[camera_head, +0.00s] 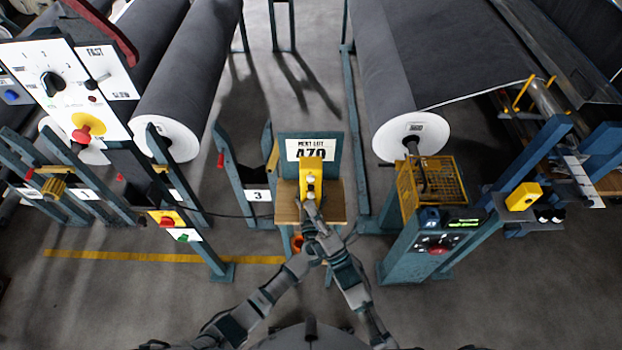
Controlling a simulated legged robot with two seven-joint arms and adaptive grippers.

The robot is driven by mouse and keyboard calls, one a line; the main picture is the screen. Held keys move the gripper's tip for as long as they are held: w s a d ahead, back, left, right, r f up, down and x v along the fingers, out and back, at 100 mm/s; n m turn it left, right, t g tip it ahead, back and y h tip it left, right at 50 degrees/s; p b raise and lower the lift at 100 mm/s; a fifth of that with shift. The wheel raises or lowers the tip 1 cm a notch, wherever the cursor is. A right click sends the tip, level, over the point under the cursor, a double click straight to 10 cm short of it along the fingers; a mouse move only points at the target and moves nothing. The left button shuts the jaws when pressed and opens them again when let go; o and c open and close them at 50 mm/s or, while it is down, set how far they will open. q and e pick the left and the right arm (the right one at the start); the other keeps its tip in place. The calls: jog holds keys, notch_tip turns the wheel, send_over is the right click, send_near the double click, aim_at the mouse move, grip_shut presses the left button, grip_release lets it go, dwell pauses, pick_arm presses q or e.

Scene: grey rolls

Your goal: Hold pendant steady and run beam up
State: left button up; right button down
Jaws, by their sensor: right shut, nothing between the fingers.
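The yellow pendant (311,168) stands upright at centre, in front of a sign reading "NEXT LOT 470" and above a small wooden shelf (337,205). A pale round part and a dark button show on its face. My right gripper (310,203) is shut and empty, its tip at or just below the pendant's lower face; I cannot tell if it touches. My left gripper (312,250) is lower, close beside the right arm's wrist, and its fingers are too small and overlapped to read. Large grey rolls hang left (190,75) and right (380,60); which is the beam is unclear.
A control panel (75,90) with a dial and red knob stands at upper left. A teal post with a control box (437,243) and yellow wire basket (430,185) stands right. Teal stand legs flank the centre. The floor has a yellow line (150,256).

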pick_arm(q)
jog(key=o, duration=0.5)
